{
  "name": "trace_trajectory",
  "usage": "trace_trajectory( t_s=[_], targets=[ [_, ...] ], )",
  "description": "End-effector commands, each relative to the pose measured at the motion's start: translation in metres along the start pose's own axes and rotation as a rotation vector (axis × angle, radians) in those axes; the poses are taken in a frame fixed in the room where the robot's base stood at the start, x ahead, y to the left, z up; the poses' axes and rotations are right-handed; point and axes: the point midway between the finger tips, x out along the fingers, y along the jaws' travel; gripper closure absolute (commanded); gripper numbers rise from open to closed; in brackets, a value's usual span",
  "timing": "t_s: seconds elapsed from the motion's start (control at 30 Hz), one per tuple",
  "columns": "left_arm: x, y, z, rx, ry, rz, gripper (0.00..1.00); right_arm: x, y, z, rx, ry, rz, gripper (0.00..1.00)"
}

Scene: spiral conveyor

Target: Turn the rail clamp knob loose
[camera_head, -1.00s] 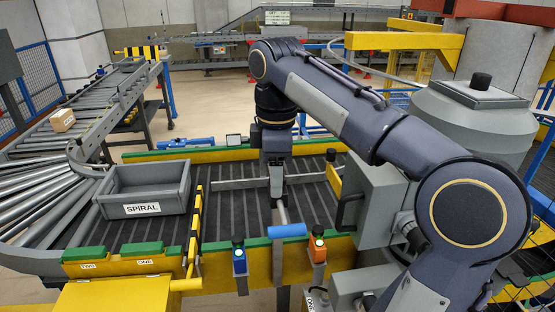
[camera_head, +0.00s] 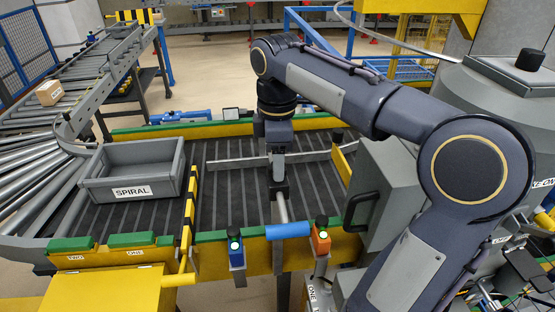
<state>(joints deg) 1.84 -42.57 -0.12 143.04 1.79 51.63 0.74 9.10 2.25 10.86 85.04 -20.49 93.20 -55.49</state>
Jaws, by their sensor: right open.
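My right gripper (camera_head: 278,187) points down over the dark slatted conveyor bed (camera_head: 235,200), at the grey guide rail (camera_head: 237,161) that crosses it. Its jaws are open, though the fingers are small and mostly seen edge-on. A grey bar with a blue grip (camera_head: 288,231) runs from below the gripper to the near edge. I cannot clearly make out the rail clamp knob; the gripper may cover it. Black-topped blue (camera_head: 236,250) and orange (camera_head: 320,240) units stand at the near edge, each with a lit face. My left gripper is out of view.
A grey tray marked SPIRAL (camera_head: 132,191) sits on the bed at left, beside a yellow-black striped bar (camera_head: 188,213). A grey cabinet (camera_head: 385,190) stands right of the bed. Rollers at left carry a small carton (camera_head: 49,93).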

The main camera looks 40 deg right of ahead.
Motion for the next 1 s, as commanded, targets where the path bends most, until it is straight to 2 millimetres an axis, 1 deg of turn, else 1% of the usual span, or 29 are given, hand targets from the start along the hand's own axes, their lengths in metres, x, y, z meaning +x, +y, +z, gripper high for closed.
trace_trajectory(
  t_s=[0.1,0.37,0.7,1.0],
  targets=[
    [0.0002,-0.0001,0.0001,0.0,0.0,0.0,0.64,0.0068,-0.0004,0.0003,0.0,0.0,-0.001,0.45],
    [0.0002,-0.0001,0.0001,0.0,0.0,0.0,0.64,0.0079,-0.0002,0.0001,0.0,0.001,0.001,0.45],
    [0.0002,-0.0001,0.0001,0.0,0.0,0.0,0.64,0.0077,-0.0003,0.0001,0.0,0.0,0.0,0.89],
    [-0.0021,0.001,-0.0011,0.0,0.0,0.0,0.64,0.0068,-0.0003,0.0,-0.035,0.0,0.0,0.89]
  ],
)
